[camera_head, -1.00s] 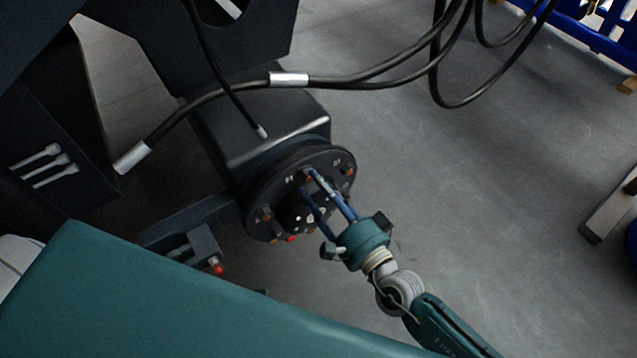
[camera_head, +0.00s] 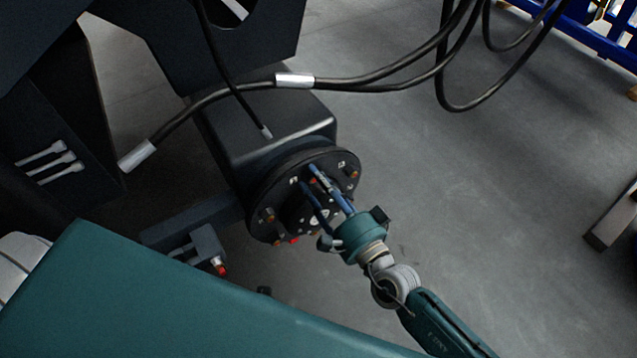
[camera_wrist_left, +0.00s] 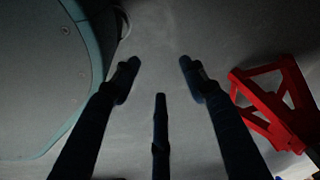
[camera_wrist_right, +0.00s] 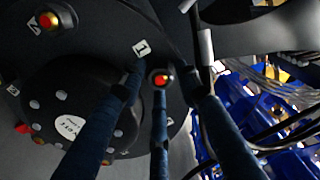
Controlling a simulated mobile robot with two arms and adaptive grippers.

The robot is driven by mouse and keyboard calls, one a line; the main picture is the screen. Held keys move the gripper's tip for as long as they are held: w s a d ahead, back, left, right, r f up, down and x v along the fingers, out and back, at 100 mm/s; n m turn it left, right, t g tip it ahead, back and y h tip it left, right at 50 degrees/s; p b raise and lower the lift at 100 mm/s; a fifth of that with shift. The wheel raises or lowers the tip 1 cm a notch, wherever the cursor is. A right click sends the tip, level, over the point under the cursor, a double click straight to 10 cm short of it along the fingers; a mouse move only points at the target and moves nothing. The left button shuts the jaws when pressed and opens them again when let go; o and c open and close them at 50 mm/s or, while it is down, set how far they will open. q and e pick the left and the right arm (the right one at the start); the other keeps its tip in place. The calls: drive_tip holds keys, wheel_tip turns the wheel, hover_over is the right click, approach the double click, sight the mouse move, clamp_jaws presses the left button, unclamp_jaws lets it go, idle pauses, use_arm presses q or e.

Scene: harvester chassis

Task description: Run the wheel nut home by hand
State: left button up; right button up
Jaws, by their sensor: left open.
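The round black wheel hub (camera_head: 262,205) has coloured stud ends around its rim and numbered labels. My right gripper (camera_head: 309,177) reaches its face from the lower right. In the right wrist view, a stud end with a red centre and a yellowish ring (camera_wrist_right: 163,77) lies between the spread fingers, near the label "1" (camera_wrist_right: 141,48). I see gaps beside it, and cannot tell a separate nut from the stud. Another similar stud (camera_wrist_right: 47,20) is at the upper left. My left gripper (camera_wrist_left: 159,66) is open and empty above grey floor.
Black hoses (camera_head: 375,87) hang across above the hub. A bracket with a red-tipped end (camera_head: 207,247) sits below left of it. A red stand (camera_wrist_left: 265,105) is right of my left gripper. Blue racking (camera_head: 600,40) stands far right.

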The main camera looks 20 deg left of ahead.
clamp_jaws()
drive_tip(key=m+b, duration=0.1)
drive_tip(key=m, duration=0.4)
drive_tip(key=shift+f+b, duration=0.1)
drive_tip(key=shift+b, duration=0.3)
drive_tip(key=m, duration=0.6)
drive_tip(key=shift+a+b, duration=0.1)
drive_tip(key=shift+b, duration=0.3)
drive_tip(key=m, duration=0.8)
drive_tip(key=m+p, duration=0.1)
drive_tip(key=m, duration=0.3)
drive_tip(key=shift+r, duration=0.25)
drive_tip(key=shift+o, duration=0.5)
unclamp_jaws()
drive_tip(key=shift+f+m, duration=0.1)
drive_tip(key=shift+m, duration=0.3)
use_arm(q)
drive_tip(key=w+r, duration=0.1)
drive_tip(key=r, duration=0.1)
drive_tip(key=w+r, duration=0.1)
drive_tip(key=r, duration=0.1)
drive_tip(key=shift+w+d, duration=0.15)
drive_tip(key=shift+w, duration=0.15)
use_arm(e)
drive_tip(key=o, duration=0.4)
